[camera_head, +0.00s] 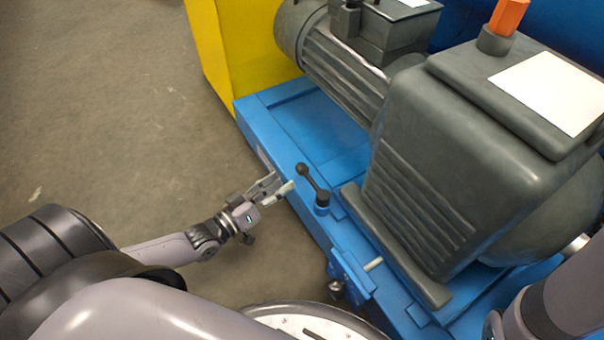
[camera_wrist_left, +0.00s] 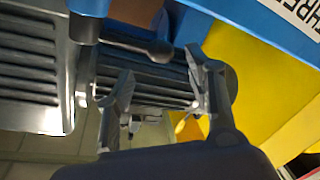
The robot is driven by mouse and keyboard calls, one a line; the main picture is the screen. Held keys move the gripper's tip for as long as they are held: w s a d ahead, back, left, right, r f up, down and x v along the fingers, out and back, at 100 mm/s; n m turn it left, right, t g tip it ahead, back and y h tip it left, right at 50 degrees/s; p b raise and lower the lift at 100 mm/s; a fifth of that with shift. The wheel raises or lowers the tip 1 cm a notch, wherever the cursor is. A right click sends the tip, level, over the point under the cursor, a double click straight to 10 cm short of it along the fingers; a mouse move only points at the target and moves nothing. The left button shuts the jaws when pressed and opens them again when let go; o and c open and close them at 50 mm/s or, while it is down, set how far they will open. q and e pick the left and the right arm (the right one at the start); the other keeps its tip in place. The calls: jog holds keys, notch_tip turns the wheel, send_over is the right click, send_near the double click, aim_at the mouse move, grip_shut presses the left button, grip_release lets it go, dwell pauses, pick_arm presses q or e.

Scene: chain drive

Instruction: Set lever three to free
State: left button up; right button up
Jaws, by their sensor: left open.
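A dark lever (camera_head: 313,184) with a ball knob stands on a blue post at the edge of the blue machine frame. Its arm points up and left in the head view, toward the frame's outer edge. In the left wrist view the lever (camera_wrist_left: 130,40) crosses the upper part, its knob just above the gap between the fingers. My left gripper (camera_head: 280,187) is open and empty, just left of the lever and apart from it. Its fingers show in the left wrist view (camera_wrist_left: 160,78). My right gripper is out of view.
A white label with partly visible lettering, seemingly "THREE", shows on the blue frame (camera_wrist_left: 297,14). A grey motor (camera_head: 345,75) and a large grey housing (camera_head: 430,170) stand behind the lever. A yellow panel (camera_head: 235,45) is beyond. Open floor (camera_head: 110,110) lies left.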

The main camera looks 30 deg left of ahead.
aim_at(298, 172)
pick_arm(q)
jog(key=b+x, duration=0.2)
jog(key=x, duration=0.4)
jog(key=shift+w+d+f+b, duration=0.15)
jog(key=shift+w+b, duration=0.15)
jog(key=shift+b, duration=0.1)
jog(key=shift+x, duration=0.8)
jog(key=c, duration=1.1)
grip_shut()
jog(key=shift+s+f, duration=0.1)
